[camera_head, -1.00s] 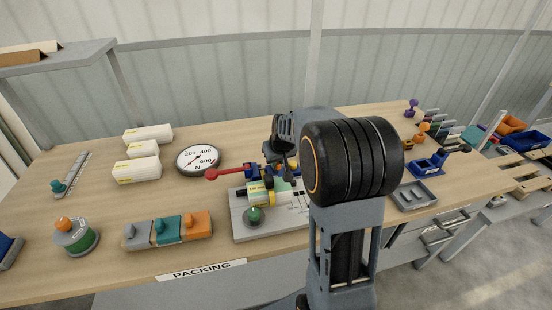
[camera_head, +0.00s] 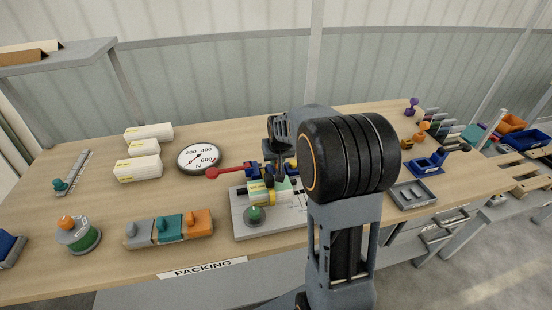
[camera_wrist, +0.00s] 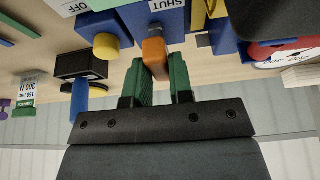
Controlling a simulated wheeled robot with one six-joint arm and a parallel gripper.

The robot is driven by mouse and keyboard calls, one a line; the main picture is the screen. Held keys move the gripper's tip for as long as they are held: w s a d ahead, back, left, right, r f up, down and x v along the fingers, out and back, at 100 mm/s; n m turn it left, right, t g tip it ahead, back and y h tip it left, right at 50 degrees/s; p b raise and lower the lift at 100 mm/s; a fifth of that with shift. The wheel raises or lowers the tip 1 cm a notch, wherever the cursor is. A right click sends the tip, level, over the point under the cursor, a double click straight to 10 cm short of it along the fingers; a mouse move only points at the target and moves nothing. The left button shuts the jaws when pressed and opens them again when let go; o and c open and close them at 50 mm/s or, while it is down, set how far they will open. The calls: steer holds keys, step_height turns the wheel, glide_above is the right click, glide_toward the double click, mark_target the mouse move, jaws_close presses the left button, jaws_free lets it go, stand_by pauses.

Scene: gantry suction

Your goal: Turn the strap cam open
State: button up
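In the wrist view a blue block (camera_wrist: 132,22) carries a label reading SHUT. An orange tab (camera_wrist: 154,53) sticks out from it and looks like the cam's lever. My gripper (camera_wrist: 157,72) has its two green fingers on either side of the tab. The fingers stand apart, with the tab filling most of the gap; whether both touch it cannot be told. In the head view my gripper (camera_head: 272,165) is low over the grey fixture plate (camera_head: 244,226), and my arm hides the fingertips and part of the fixture.
Close by are a yellow knob (camera_wrist: 105,46) in the wrist view and, in the head view, a red-ended lever (camera_head: 213,172), a green knob (camera_head: 254,214) and a round dial gauge (camera_head: 199,158). Cream boxes (camera_head: 137,168) and a three-coloured block row (camera_head: 168,229) stand left on the bench.

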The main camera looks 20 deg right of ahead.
steer(key=o, duration=0.4)
steer(key=shift+r, duration=0.1)
steer(key=v, duration=1.3)
steer(key=shift+s+r, duration=0.15)
steer(key=shift+r, duration=0.15)
steer(key=s+a+f+n+p, duration=0.1)
steer(key=s+a+p, duration=0.1)
steer(key=s+a, duration=0.3)
steer(key=s+a+f+n+y+p, duration=0.1)
steer(key=s+a, duration=0.4)
steer(key=s, duration=0.6)
steer(key=shift+s+f+n+g+p, duration=0.3)
steer(key=shift+s+f+g+p, duration=0.1)
steer(key=shift+p, duration=0.35)
